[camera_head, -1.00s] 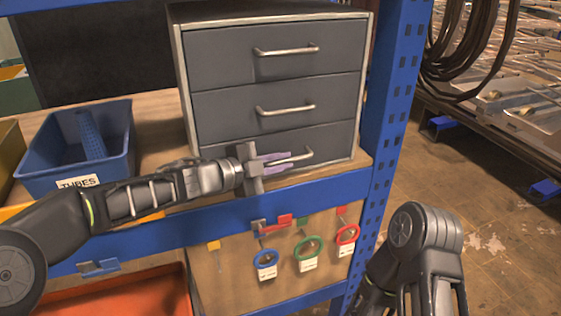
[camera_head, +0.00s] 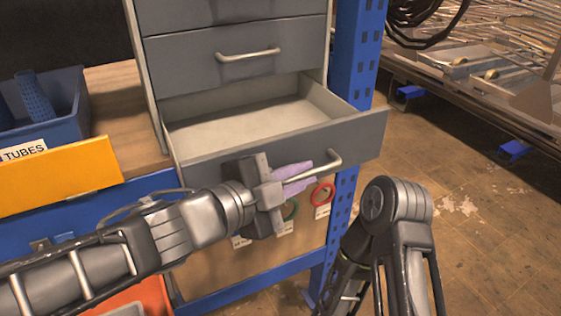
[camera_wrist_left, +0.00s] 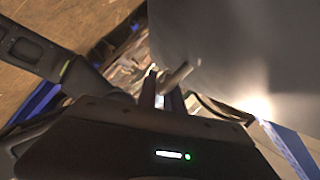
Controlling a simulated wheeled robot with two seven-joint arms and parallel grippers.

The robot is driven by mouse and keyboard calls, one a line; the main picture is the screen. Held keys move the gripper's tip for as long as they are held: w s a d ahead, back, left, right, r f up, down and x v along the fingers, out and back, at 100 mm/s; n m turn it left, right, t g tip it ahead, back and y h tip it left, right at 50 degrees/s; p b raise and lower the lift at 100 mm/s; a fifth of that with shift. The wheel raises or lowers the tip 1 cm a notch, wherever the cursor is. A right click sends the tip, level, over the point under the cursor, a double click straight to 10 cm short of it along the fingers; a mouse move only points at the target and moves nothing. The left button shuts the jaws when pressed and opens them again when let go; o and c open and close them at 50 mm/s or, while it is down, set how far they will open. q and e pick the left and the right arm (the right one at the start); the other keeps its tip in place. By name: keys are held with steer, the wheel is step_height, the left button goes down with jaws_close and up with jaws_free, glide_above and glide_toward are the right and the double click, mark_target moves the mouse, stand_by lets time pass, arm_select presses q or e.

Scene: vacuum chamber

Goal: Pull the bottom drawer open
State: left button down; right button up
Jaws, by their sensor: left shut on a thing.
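The bottom drawer (camera_head: 355,133) of the grey cabinet stands pulled well out, and its empty pale inside shows in the head view. My left gripper (camera_head: 303,178) is at the drawer front, its purple fingers shut on the bar handle (camera_head: 335,160). In the left wrist view the fingers (camera_wrist_left: 163,92) are around the handle (camera_wrist_left: 178,76), beside the grey drawer front (camera_wrist_left: 235,50). My right arm shows at the lower right in the head view, but its gripper cannot be made out.
The middle drawer (camera_head: 190,62) above is closed. A blue post (camera_head: 352,60) rises right of the cabinet. Ring-shaped tools hang below the drawer.

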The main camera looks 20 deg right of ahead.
arm_select(q)
steer(key=shift+s+d+f, duration=0.15)
steer(key=shift+s+d, duration=0.05)
steer(key=shift+s, duration=0.9)
steer(key=c, duration=1.8)
jaws_free()
steer(key=shift+o, duration=0.2)
steer(key=p+v, duration=0.4)
steer(key=v, duration=0.3)
steer(key=shift+s+a, duration=0.2)
steer(key=shift+a, duration=0.15)
